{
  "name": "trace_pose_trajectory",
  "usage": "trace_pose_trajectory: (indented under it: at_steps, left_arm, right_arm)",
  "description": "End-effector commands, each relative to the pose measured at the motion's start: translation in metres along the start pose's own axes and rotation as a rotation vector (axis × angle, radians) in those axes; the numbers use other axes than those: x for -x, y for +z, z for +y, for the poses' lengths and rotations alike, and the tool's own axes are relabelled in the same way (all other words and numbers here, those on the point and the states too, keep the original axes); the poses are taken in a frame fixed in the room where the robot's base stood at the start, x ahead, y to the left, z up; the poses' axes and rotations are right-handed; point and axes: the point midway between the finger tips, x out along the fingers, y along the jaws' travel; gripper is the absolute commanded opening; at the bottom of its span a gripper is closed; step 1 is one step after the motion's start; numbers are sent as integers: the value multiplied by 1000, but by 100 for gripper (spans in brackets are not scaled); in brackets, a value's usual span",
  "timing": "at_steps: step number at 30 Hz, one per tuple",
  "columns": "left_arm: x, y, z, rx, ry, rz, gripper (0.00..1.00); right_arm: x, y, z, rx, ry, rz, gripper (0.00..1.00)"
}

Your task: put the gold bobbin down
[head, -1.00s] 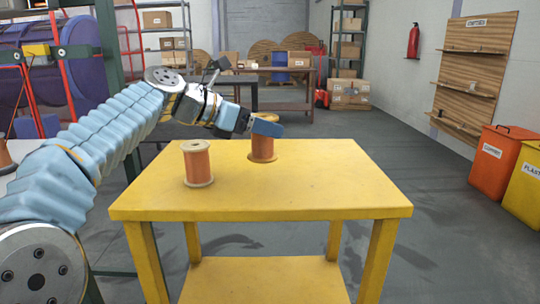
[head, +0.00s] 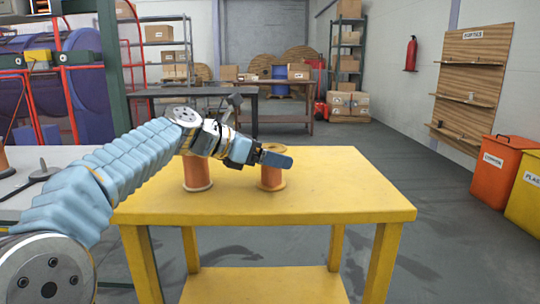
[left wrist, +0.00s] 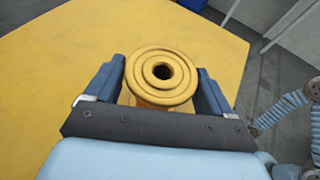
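The gold bobbin (head: 271,176) has a gold flange at each end and copper-coloured winding. It is upright over the yellow table (head: 330,200), right of a second bobbin. I cannot tell whether its base touches the tabletop. My left gripper (head: 275,159) is around its upper part, just below the top flange. In the left wrist view the gold flange (left wrist: 162,76) with its dark centre hole sits between the two blue fingers, which lie close against its sides. The finger contact is partly hidden. My right gripper is not in view.
A second copper-coloured bobbin (head: 197,174) with pale flanges stands on the table to the left, partly behind my left arm. The right and front of the tabletop are clear. Orange (head: 497,170) and yellow (head: 528,195) bins stand at the far right.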

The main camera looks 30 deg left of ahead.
Motion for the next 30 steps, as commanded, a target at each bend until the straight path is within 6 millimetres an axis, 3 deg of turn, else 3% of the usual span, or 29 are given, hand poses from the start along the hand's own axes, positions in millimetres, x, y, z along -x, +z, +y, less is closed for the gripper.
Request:
trace_pose_trajectory:
  at_steps: [3,14,24,30]
  left_arm:
    - [0,0,0,0,0,0,98]
    - [7,3,0,0,2,0,98]
    - [81,4,1,0,4,-1,98]
    - [112,3,0,0,1,0,98]
  right_arm:
    - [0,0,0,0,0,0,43]
    - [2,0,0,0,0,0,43]
    - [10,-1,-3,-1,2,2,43]
    - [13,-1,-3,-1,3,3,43]
